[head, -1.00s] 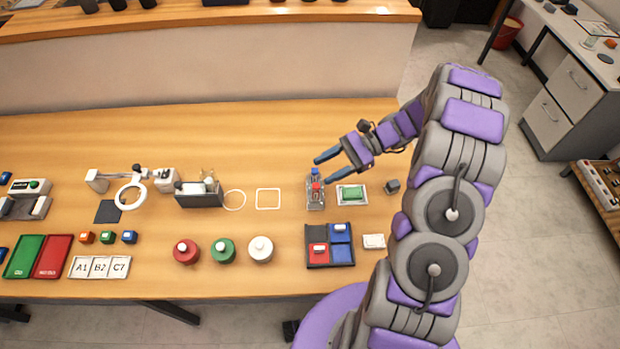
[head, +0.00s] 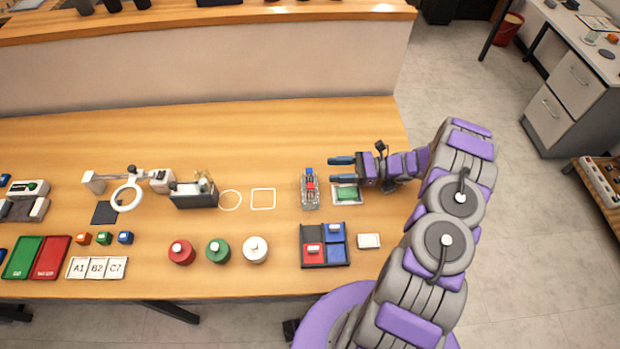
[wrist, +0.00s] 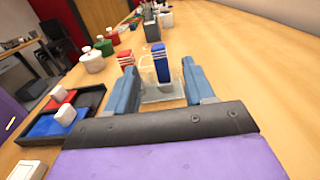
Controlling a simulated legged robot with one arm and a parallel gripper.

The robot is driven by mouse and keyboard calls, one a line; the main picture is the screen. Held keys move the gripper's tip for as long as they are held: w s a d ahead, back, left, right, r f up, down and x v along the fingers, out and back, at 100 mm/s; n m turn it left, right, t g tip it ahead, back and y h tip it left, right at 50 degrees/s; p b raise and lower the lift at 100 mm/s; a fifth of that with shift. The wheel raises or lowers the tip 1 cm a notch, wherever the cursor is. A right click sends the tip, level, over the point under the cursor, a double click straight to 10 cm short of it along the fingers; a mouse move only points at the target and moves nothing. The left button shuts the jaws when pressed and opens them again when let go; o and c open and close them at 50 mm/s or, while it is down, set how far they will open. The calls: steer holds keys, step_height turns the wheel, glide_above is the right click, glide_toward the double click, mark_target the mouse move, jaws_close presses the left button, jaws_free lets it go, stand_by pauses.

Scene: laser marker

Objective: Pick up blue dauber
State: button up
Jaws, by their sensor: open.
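The blue dauber (head: 309,172) stands upright in a clear holder (head: 306,204) beside the red dauber (head: 310,186). In the wrist view, the blue dauber (wrist: 160,64) appears ahead, between my fingers in the picture, with the red dauber (wrist: 126,62) to its left. My gripper (head: 341,169) is open and empty. It lies to the right of the holder, its fingers pointing left towards the daubers and apart from them. The lower part of the blue dauber shows through the clear holder (wrist: 165,93).
A green pad (head: 347,194) on a white tray lies below my gripper. A dark tray (head: 325,265) with red and blue compartments and a white block (head: 369,241) are nearer the front. Red, green and white round containers stand left of it. The table behind the holder is clear.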

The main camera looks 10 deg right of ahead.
mark_target(310, 170)
steer(key=a, duration=0.2)
steer(key=w+a, duration=0.1)
steer(key=a, duration=0.2)
steer(key=a+b, duration=0.1)
steer(key=a, duration=0.2)
steer(key=shift+w+a, duration=0.15)
steer(key=shift+w, duration=0.1)
steer(key=shift+d, duration=0.2)
steer(key=shift+c, duration=0.2)
steer(key=shift+a, duration=0.25)
steer(key=c, duration=0.6)
steer(key=shift+d, duration=0.1)
jaws_close()
